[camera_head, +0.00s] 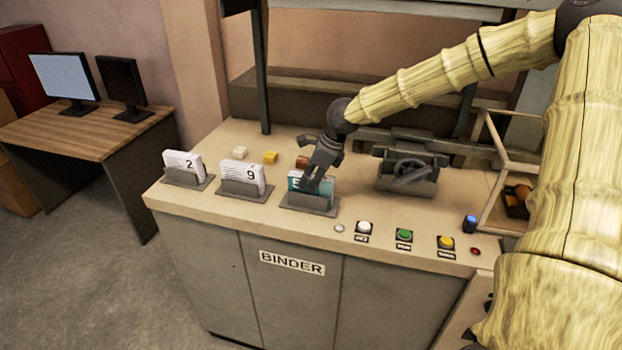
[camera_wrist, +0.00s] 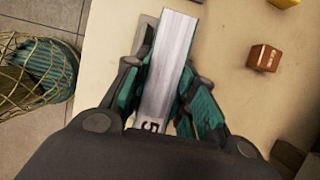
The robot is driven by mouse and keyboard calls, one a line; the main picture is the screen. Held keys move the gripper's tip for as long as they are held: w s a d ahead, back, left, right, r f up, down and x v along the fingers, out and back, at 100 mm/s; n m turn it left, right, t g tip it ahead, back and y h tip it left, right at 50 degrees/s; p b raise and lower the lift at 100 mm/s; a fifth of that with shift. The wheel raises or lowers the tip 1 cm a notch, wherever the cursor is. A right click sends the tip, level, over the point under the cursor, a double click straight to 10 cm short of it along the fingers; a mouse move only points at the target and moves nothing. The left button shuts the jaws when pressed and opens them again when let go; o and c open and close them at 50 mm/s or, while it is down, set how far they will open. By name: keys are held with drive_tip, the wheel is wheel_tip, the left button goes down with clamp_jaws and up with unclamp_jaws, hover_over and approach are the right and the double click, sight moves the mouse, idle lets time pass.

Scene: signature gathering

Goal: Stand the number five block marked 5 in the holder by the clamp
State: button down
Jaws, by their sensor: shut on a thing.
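The number five block (camera_head: 325,188) is teal with pale page edges and sits in or right at the third grey holder (camera_head: 310,204), the one nearest the clamp (camera_head: 408,172). My gripper (camera_head: 312,180) reaches down over it and covers part of its face. In the wrist view the block (camera_wrist: 168,65) is a long pale slab with a 5 at its near end. My gripper (camera_wrist: 165,105) is shut on it, one finger on each side. A grey holder edge (camera_wrist: 144,32) shows beside it. Whether the block rests on the holder's bottom is hidden.
Blocks marked 2 (camera_head: 184,164) and 9 (camera_head: 243,176) stand in holders to the left. Small yellow (camera_head: 270,157) and brown (camera_wrist: 264,58) cubes lie behind. Buttons (camera_head: 404,236) line the front edge. A wire basket (camera_wrist: 35,75) shows at the wrist view's left.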

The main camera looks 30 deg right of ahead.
drive_tip(key=c, duration=1.2)
unclamp_jaws()
drive_tip(key=shift+o, duration=0.2)
drive_tip(key=b+v, duration=0.2)
drive_tip(key=v, duration=1)
drive_tip(key=shift+b, duration=0.3)
drive_tip(key=shift+r, duration=0.1)
